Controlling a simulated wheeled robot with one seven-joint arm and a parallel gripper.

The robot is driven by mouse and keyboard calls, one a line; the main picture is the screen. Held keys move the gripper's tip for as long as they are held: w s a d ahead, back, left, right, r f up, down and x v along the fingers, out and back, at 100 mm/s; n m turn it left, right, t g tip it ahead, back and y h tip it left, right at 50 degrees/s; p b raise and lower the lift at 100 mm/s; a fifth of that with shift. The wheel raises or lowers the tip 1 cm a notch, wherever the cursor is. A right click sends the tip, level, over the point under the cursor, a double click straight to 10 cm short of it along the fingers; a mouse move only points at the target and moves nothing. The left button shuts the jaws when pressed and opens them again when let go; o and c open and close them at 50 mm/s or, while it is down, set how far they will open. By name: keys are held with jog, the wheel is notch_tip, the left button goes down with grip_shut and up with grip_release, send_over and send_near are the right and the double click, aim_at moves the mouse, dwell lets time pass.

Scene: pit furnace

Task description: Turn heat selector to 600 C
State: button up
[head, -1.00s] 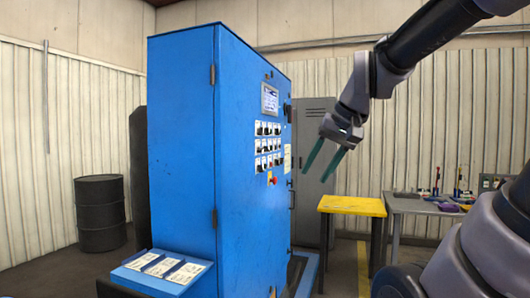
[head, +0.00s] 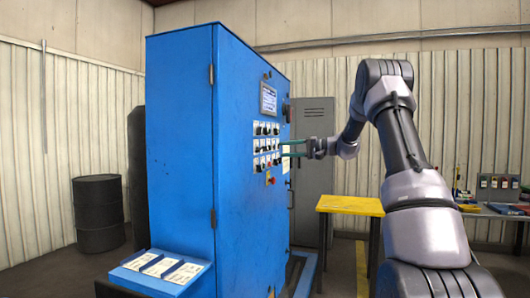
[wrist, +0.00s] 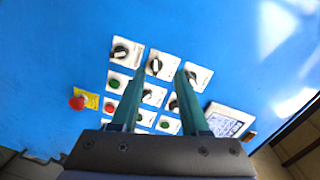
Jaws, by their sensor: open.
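The blue control cabinet (head: 180,150) carries a panel of several black rotary selectors and buttons on white plates (head: 266,143). The labels are too small to read, so I cannot tell which selector is the heat selector. My gripper (head: 284,148) is open, its teal fingers pointing at the panel from the right. In the wrist view, my gripper (wrist: 161,72) has its fingertips on either side of a black selector on a white plate (wrist: 156,66). I cannot tell whether they touch it. Other selectors show at the left (wrist: 121,52) and right (wrist: 192,77).
A red emergency button (wrist: 77,102) on a yellow plate and a display (wrist: 229,121) flank the controls. A small sloped console (head: 165,268) juts from the cabinet's base. A yellow table (head: 350,205) stands to the right, a black drum (head: 98,213) to the left.

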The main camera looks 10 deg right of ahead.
aim_at(262, 150)
jog(key=shift+t, duration=0.5)
jog(key=w+a, duration=0.7)
jog(key=shift+w+a+f, duration=0.25)
jog(key=shift+f, duration=0.15)
grip_shut()
